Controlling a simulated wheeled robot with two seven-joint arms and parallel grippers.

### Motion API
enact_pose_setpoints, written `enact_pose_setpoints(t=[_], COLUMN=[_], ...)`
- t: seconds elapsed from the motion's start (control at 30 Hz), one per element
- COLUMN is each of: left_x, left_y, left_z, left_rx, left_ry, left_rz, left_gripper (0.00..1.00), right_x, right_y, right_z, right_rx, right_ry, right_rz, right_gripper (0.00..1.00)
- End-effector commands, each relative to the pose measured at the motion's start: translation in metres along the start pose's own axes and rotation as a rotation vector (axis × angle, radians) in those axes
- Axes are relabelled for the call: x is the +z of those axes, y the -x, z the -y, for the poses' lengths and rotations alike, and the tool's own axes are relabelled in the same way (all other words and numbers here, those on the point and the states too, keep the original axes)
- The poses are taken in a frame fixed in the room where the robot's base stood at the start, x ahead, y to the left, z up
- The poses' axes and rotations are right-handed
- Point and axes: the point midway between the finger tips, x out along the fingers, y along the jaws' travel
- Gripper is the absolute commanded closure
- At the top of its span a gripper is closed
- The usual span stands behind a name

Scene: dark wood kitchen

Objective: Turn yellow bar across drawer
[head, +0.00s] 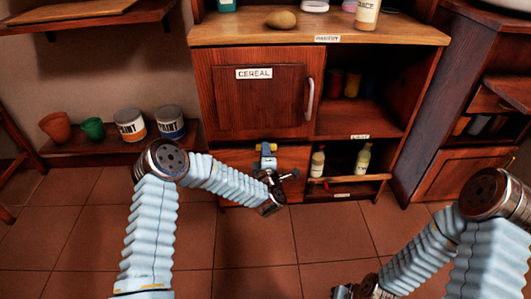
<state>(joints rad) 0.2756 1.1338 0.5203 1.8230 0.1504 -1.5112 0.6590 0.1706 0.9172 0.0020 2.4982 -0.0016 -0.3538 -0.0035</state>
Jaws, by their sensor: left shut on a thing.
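The yellow bar (273,147) shows as a small yellow piece at the top of the wooden drawer front (236,161), under the cabinet door. My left gripper (267,155) reaches it from below and is shut on it. A blue part shows between the gripper and the bar, and the gripper hides much of the bar, so its full length and angle are hard to tell. My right gripper (358,291) is at the bottom edge, partly cut off, far from the drawer; its fingers are not clear.
The cabinet door labelled CEREAL (255,108) is shut above the drawer. Bottles (362,159) stand on the open shelf to the right. Paint cans (130,125) and pots (56,127) stand on a low shelf at left. The tiled floor (250,250) in front is clear.

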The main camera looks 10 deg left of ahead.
Motion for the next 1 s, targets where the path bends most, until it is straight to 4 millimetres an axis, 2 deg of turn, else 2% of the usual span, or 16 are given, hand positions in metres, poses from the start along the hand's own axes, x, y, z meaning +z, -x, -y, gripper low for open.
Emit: enact_pose_setpoints(t=[0.27, 1.0], left_x=[0.001, -0.003], left_y=[0.0, 0.001], left_z=[0.004, 0.011], left_rx=[0.001, 0.001], left_ry=[-0.206, -0.91], left_rz=[0.002, 0.002], left_gripper=[1.0, 1.0], right_x=[0.001, 0.003], right_y=[-0.013, -0.046], right_z=[-0.003, -0.013], right_rx=[-0.002, -0.009], right_ry=[0.001, 0.003], right_rz=[0.003, 0.01], right_gripper=[1.0, 1.0])
